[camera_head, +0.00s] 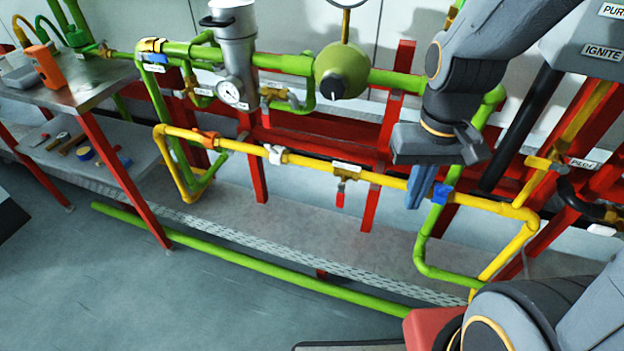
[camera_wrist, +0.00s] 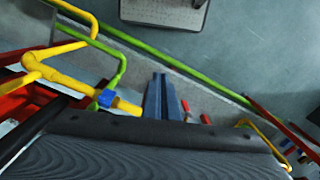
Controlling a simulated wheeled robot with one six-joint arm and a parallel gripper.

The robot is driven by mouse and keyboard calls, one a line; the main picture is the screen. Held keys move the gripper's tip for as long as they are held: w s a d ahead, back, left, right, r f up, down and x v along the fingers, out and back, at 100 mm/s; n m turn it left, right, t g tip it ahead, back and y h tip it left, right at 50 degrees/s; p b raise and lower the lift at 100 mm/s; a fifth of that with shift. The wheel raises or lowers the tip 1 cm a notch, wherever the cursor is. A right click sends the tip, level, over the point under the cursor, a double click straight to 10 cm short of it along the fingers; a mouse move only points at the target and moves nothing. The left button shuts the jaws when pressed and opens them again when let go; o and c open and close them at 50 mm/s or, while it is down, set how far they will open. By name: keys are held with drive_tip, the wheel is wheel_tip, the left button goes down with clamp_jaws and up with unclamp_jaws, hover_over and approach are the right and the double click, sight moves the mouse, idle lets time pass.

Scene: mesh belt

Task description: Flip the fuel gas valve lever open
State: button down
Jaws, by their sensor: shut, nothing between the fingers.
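A yellow pipe (camera_head: 310,163) runs across the red frame and carries several valves. A brass valve body (camera_head: 347,173) with a red lever (camera_head: 341,194) hanging down sits mid-pipe; its small label is unreadable, so I cannot confirm it is the fuel gas valve. My gripper (camera_head: 418,198) is shut and empty, pointing down by the yellow pipe, right of the red lever and just left of a blue fitting (camera_head: 441,193). In the wrist view, the shut fingers (camera_wrist: 163,88) lie between the blue fitting (camera_wrist: 106,98) and small red parts (camera_wrist: 206,119). Whether they touch the pipe is unclear.
A white fitting (camera_head: 276,155) and an orange fitting (camera_head: 209,140) sit farther left on the yellow pipe. A green regulator (camera_head: 341,71) and gauge (camera_head: 232,92) are above. A low green pipe (camera_head: 250,265) runs in front. Red uprights (camera_head: 371,205) stand behind the yellow pipe.

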drive_tip(key=shift+w, duration=0.3)
drive_tip(key=shift+a, duration=0.1)
drive_tip(key=w+a+f+m+h, duration=0.1)
drive_tip(key=w+a+f+h, duration=0.1)
drive_tip(key=a, duration=0.6)
drive_tip(key=w+a+f+m+t+h, duration=0.1)
drive_tip(key=w+a+f+m+h, duration=0.1)
drive_tip(key=w+a+f, duration=0.2)
drive_tip(key=w+a+f+m+t+h, duration=0.1)
drive_tip(key=w+a+f+m+h, duration=0.1)
drive_tip(key=w+a, duration=0.6)
drive_tip(key=a+f+h, duration=0.1)
drive_tip(key=a, duration=0.3)
drive_tip(key=shift+w+a+f, duration=0.2)
drive_tip(key=shift+w+a, duration=0.05)
